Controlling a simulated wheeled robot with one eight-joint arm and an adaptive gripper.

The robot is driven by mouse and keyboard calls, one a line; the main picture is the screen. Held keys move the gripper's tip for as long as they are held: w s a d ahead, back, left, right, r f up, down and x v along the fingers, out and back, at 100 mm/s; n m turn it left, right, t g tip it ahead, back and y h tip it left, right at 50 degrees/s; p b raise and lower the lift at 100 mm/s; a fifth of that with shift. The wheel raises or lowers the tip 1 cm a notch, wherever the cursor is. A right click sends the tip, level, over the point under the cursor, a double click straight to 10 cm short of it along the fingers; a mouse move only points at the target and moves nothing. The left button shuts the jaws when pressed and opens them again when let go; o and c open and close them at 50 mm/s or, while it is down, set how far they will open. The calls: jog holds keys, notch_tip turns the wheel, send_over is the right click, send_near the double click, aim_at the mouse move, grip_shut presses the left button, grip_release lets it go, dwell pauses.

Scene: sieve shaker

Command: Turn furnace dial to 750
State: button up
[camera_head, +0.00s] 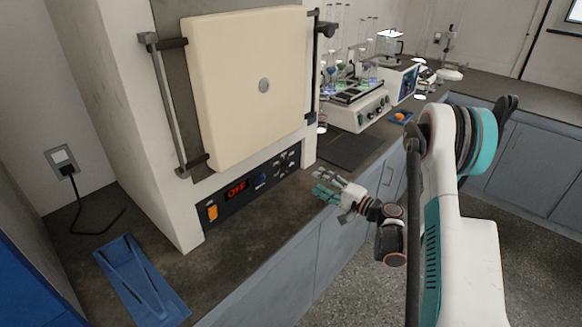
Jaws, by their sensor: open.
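The furnace (222,80) is a large white box with a closed cream door, standing on the dark counter at left. Its black control panel (228,203) runs below the door. The red display (236,189) reads OFF, and an orange switch (212,212) sits left of it. Small dark controls (284,161) are at the panel's right end; I cannot tell which is the dial or read its setting. My gripper (323,185) is open and empty, apart from the panel to its right, near the counter's front edge.
A dark flat mat (350,150) lies on the counter beyond my gripper. A white shaker with glassware (358,108) stands behind it. A blue tray (142,280) lies at front left. The counter before the panel is clear.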

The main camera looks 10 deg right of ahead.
aim_at(289, 167)
jog(key=shift+n, duration=0.8)
jog(key=shift+w+a, duration=0.1)
jog(key=b+x, duration=0.3)
jog(key=x, duration=1)
jog(key=shift+w+a, duration=0.15)
jog(key=shift+w, duration=0.05)
jog(key=shift+c, duration=0.5)
jog(key=c, duration=1)
